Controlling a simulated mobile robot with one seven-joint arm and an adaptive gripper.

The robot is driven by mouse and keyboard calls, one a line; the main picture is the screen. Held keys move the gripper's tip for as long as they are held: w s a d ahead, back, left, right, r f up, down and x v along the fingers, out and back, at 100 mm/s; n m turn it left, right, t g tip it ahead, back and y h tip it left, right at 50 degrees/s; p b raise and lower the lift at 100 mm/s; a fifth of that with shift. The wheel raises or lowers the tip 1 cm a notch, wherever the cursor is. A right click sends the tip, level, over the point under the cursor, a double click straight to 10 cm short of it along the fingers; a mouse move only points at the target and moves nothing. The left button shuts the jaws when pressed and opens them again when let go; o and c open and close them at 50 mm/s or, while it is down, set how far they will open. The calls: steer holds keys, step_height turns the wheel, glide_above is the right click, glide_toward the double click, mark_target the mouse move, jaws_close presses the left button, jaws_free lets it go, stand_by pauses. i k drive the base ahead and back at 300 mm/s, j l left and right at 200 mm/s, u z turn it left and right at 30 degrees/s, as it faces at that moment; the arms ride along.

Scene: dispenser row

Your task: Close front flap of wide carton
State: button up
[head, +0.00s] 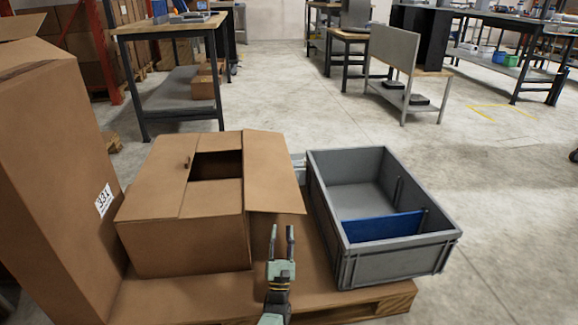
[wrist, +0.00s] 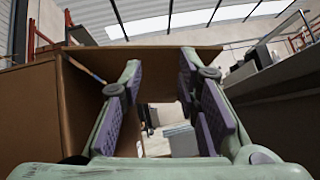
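The wide carton (head: 190,245) is a brown box in the middle of the head view, with a dark opening in its top. A large flap (head: 150,178) lies over the left of its top, and a small flap (head: 212,198) lies level at the near edge of the opening. Another flap (head: 274,172) sticks out to the right, roughly level. My gripper (head: 282,235) is open and empty, to the right of the carton's near corner. In the wrist view the open fingers (wrist: 160,95) point along the carton's side wall (wrist: 30,115), with a brown flap (wrist: 150,62) overhead.
A grey crate (head: 350,262) with a blue panel (head: 383,226) inside stands close on the right. A tall carton (head: 55,190) stands close on the left. All rest on a wooden pallet (head: 375,306). Workbenches (head: 180,100) stand behind; the floor (head: 480,170) between is mostly clear.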

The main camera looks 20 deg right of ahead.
mark_target(271, 184)
steer(key=i+l, duration=1.05)
